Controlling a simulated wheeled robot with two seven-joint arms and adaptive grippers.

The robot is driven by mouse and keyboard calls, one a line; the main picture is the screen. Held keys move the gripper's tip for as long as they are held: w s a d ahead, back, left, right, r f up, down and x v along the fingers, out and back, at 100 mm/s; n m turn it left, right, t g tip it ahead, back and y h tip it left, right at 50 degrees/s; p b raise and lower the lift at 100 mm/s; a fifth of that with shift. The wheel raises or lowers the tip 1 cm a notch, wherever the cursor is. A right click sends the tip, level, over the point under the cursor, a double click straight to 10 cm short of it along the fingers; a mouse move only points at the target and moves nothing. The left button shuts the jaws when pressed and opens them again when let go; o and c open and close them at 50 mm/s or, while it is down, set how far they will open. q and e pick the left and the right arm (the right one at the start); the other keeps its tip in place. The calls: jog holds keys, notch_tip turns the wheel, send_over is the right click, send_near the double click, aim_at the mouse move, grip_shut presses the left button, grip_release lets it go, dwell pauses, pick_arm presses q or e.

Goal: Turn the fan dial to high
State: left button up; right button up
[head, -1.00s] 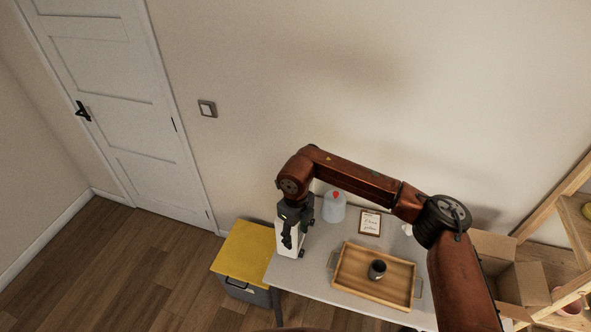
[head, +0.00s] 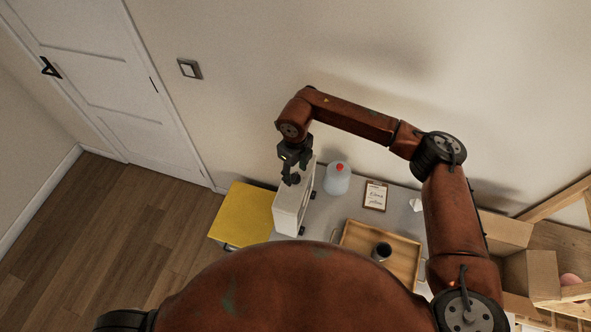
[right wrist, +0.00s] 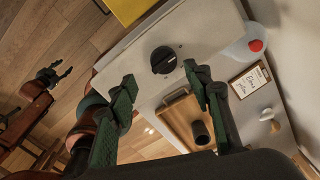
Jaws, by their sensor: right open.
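A white box-shaped unit (head: 288,212) stands at the left end of the table. In the right wrist view its pale face (right wrist: 205,32) carries a round black dial (right wrist: 163,60) with a small mark on it. My right gripper (right wrist: 160,78) is open, with one finger on each side below the dial and nothing between them. The fingers look apart from the dial. In the head view my right gripper (head: 291,176) is at the unit's front, and the dial is hidden. My left gripper (right wrist: 60,70) shows small at the left of the right wrist view, its fingers apart.
A yellow-topped box (head: 243,212) stands left of the table. A clear jug with a red cap (head: 337,178), a clipboard (head: 375,195) and a wooden tray (head: 358,236) holding a dark cup (head: 382,251) are to the right. A cardboard box (head: 530,275) is further right.

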aim_at(295, 176)
notch_tip(295, 176, down, 2)
jog(key=shift+s, duration=0.15)
jog(key=shift+w+f+p, duration=0.35)
jog(key=shift+w+f, duration=0.65)
jog(key=shift+f, duration=0.05)
jog(key=shift+s+r, duration=0.2)
jog(key=shift+s, duration=0.35)
jog(key=shift+c, duration=0.8)
jog(key=shift+w+f, duration=0.15)
jog(key=shift+w, duration=0.2)
jog(key=c, duration=0.3)
jog(key=shift+s, duration=0.15)
jog(key=c, duration=0.5)
jog(key=shift+c, duration=0.9)
pick_arm(q)
jog(key=shift+s+r, duration=0.35)
jog(key=shift+r, duration=0.05)
jog(key=shift+w, duration=0.1)
